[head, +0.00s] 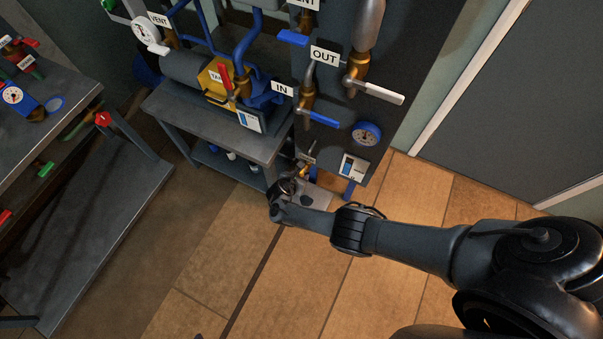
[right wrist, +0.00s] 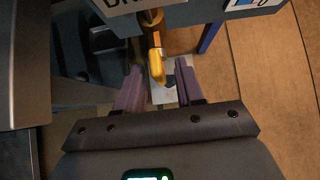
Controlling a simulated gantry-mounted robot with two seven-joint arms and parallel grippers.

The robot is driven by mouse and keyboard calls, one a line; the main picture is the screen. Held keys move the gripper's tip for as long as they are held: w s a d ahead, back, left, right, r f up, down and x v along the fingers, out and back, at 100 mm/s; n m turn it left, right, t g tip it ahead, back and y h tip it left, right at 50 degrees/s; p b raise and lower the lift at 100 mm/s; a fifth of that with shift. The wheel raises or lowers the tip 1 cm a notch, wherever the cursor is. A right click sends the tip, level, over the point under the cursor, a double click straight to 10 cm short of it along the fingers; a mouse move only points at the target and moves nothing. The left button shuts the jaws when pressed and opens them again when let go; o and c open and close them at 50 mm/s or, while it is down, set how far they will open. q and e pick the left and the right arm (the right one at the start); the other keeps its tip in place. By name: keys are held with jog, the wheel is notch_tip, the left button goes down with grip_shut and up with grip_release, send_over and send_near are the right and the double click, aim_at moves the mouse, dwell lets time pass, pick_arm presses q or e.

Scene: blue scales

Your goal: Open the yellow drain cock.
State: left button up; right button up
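The yellow drain cock (right wrist: 157,66) shows in the right wrist view, hanging from a brass pipe below a partly cut-off sign reading "DR". In the head view its brass fitting (head: 304,168) is small, low on the panel, and partly hidden by my right gripper. My right gripper (right wrist: 159,66) is open, its two purplish fingers on either side of the yellow handle. Gaps show between the handle and both fingers, so it is not gripped. In the head view the right gripper (head: 288,187) is down at the panel's foot. My left gripper is not in view.
A grey pump table (head: 214,131) stands left of the valve panel (head: 408,60). The IN valve's blue lever (head: 324,118), OUT valve's white lever (head: 384,93) and a blue gauge (head: 367,133) sit above. The tiled floor (head: 300,270) is clear. A workbench (head: 85,85) stands left.

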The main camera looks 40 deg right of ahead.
jog(key=p+v, duration=0.5)
jog(key=v, duration=0.3)
jog(key=shift+a+r, duration=0.2)
jog(key=shift+r, duration=0.05)
jog(key=shift+s+f, duration=0.1)
jog(key=shift+s, duration=0.05)
